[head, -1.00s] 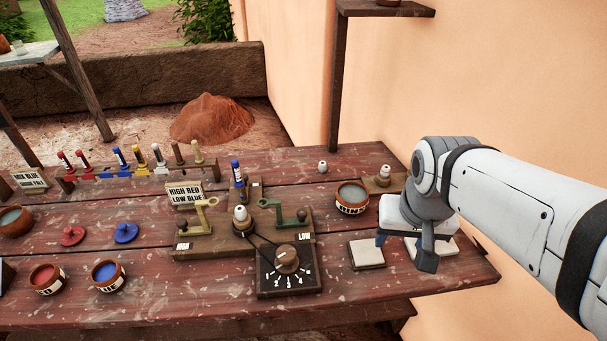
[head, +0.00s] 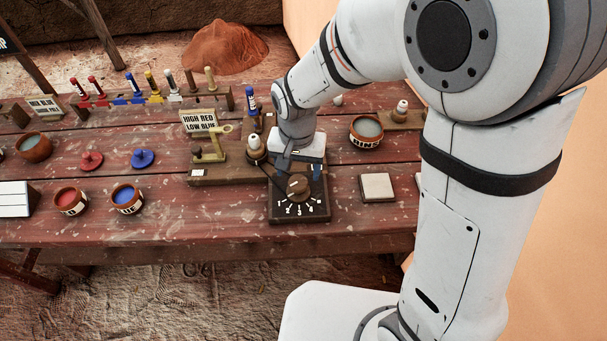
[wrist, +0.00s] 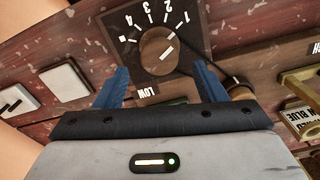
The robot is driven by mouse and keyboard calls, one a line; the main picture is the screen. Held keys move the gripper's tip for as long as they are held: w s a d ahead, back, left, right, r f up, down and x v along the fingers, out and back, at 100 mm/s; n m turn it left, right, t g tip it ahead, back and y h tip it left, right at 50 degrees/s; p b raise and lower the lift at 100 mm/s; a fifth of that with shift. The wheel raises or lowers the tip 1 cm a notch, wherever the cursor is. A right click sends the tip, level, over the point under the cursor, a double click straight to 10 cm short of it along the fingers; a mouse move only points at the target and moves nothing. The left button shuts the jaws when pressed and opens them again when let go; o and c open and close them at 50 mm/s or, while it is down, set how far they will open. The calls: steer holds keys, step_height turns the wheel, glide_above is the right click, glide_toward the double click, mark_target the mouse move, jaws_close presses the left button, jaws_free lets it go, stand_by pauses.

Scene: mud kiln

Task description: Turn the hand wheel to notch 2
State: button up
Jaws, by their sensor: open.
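The hand wheel (head: 297,186) is a round brown knob on a dark square dial plate (head: 300,210) with white numbered marks. In the wrist view the wheel (wrist: 158,48) stands just beyond my fingertips, and its white line points roughly toward the 1. The numerals 1 to 4 show on the plate (wrist: 190,42). My gripper (head: 297,173) is above the back of the dial plate with its blue fingers apart. In the wrist view my gripper (wrist: 161,77) is open and empty, its fingers at either side of the near edge of the wheel.
A brass crank (head: 208,150) and a white-topped knob (head: 255,148) stand left of my gripper. A sign (head: 199,121) reads HIGH RED LOW BLUE. A pale square tile (head: 376,187) lies to the right, and a bowl (head: 366,131) stands behind it. The green crank is mostly hidden.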

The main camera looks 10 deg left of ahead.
mark_target(299, 181)
steer(key=shift+f, duration=1.7)
steer(key=c, duration=0.9)
steer(key=shift+o, duration=0.6)
steer(key=shift+d, duration=0.4)
steer(key=shift+a, duration=0.3)
steer(key=shift+c, duration=1)
steer(key=shift+n+b, duration=0.7)
steer(key=shift+n, duration=2.2)
